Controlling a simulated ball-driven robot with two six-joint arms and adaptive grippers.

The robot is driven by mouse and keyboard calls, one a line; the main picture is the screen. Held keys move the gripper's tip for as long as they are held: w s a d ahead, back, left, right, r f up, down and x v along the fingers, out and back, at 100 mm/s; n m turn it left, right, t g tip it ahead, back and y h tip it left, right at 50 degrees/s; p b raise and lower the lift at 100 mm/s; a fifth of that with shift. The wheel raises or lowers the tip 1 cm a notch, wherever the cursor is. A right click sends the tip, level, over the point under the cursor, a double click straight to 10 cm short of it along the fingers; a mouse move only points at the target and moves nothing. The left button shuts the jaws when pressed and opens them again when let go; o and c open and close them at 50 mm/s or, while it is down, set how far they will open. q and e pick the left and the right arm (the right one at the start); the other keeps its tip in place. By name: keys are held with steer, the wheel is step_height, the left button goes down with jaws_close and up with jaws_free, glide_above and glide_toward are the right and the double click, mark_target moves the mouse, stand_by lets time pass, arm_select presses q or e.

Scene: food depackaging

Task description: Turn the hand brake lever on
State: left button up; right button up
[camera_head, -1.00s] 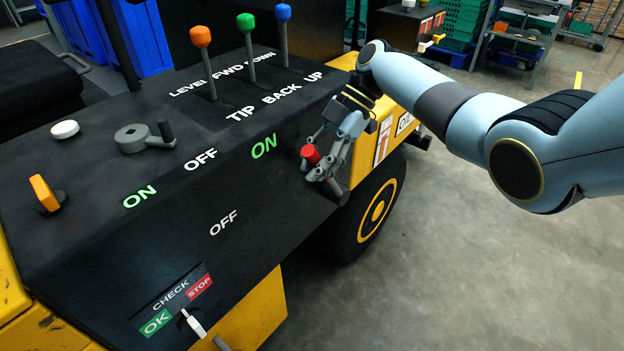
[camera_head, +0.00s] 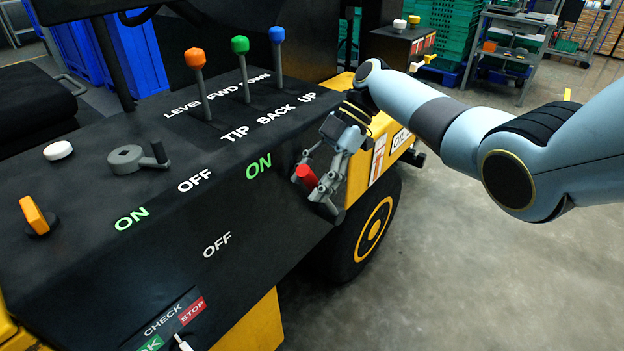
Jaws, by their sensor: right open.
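The hand brake lever (camera_head: 306,176) shows as a red knob at the right edge of the black control panel, to the right of the green ON and white OFF labels. Its knob is nearer the height of the ON label than of the lower OFF label. My right gripper (camera_head: 318,188) is open at the lever, its grey fingers close beside and behind the red knob. The fingers partly hide the lever's shaft, and I cannot tell whether they touch it. My left gripper is not in view.
The black panel (camera_head: 150,260) also carries orange, green and blue-topped levers (camera_head: 240,70), a grey rotary handle (camera_head: 135,158), a white button (camera_head: 58,150) and an orange switch (camera_head: 35,215). A wheel (camera_head: 372,228) is below my right gripper. Open floor lies to the right.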

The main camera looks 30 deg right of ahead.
steer(key=v, duration=1.2)
steer(key=s+a+f+m+g+h+b, duration=0.1)
steer(key=s+a+f+m+g, duration=0.2)
steer(key=s+f, duration=1.3)
steer(key=s+a+f+m+g+h+b, duration=0.15)
steer(key=s+f+m, duration=0.25)
steer(key=s+f, duration=1.25)
steer(key=s+d+f+m+t+h+b, duration=0.1)
steer(key=s+f+m+h, duration=0.3)
steer(key=s+f, duration=0.65)
steer(key=s+f+m+t+h, duration=0.2)
steer(key=s+f+m, duration=0.45)
steer(key=s, duration=0.65)
steer(key=w+d+f+m+t, duration=0.1)
steer(key=w+f+m+t, duration=0.1)
steer(key=w, duration=0.3)
steer(key=shift+w+d+m+t, duration=0.35)
steer(key=shift+m+t, duration=0.2)
